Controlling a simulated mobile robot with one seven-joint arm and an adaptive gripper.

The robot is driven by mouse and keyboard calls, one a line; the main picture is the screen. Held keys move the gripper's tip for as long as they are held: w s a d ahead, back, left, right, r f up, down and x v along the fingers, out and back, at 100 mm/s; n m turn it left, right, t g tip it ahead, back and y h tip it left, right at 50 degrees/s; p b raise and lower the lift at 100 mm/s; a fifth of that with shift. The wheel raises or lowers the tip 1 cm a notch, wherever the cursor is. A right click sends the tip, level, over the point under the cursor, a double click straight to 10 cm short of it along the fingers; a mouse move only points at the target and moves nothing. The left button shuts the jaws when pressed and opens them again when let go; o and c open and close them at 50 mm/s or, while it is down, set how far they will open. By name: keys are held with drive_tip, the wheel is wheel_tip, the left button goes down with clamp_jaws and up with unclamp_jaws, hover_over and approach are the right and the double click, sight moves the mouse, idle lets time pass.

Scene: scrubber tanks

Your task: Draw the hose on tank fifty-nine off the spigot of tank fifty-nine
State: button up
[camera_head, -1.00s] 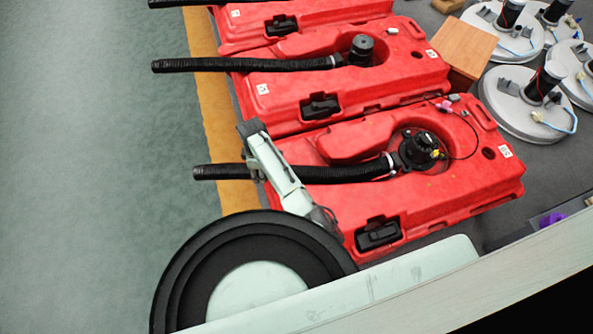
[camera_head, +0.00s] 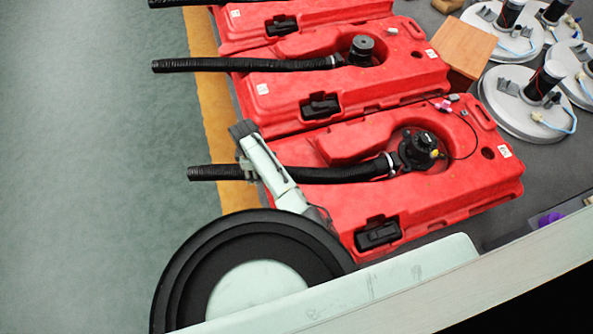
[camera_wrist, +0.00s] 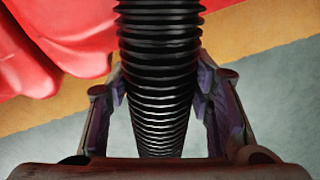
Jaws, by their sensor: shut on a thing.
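The nearest red tank (camera_head: 450,190) has a label at its right end that is too blurred to read for sure. Its black ribbed hose (camera_head: 335,174) runs left from a pale collar beside the black spigot fitting (camera_head: 418,150). The hose end still appears to meet the spigot; I cannot tell whether a small gap has opened. My gripper (camera_head: 246,168) is shut on the hose left of the tank, near its free end. In the wrist view the hose (camera_wrist: 160,60) runs between the two fingers of my gripper (camera_wrist: 160,92), one on each side.
Two more red tanks lie behind, the middle one (camera_head: 350,85) with its own hose (camera_head: 240,65). A wooden block (camera_head: 463,48) and several white discs with black cylinders (camera_head: 525,100) stand at the right. The green floor (camera_head: 90,180) at the left is clear.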

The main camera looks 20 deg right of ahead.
drive_tip(key=shift+a, duration=1.25)
drive_tip(key=o, duration=1.5)
drive_tip(key=shift+d, duration=0.1)
drive_tip(key=shift+o, duration=0.2)
drive_tip(key=o, duration=0.5)
drive_tip(key=shift+r, duration=0.1)
drive_tip(key=shift+r+p, duration=3.45)
drive_tip(key=shift+p, duration=0.4)
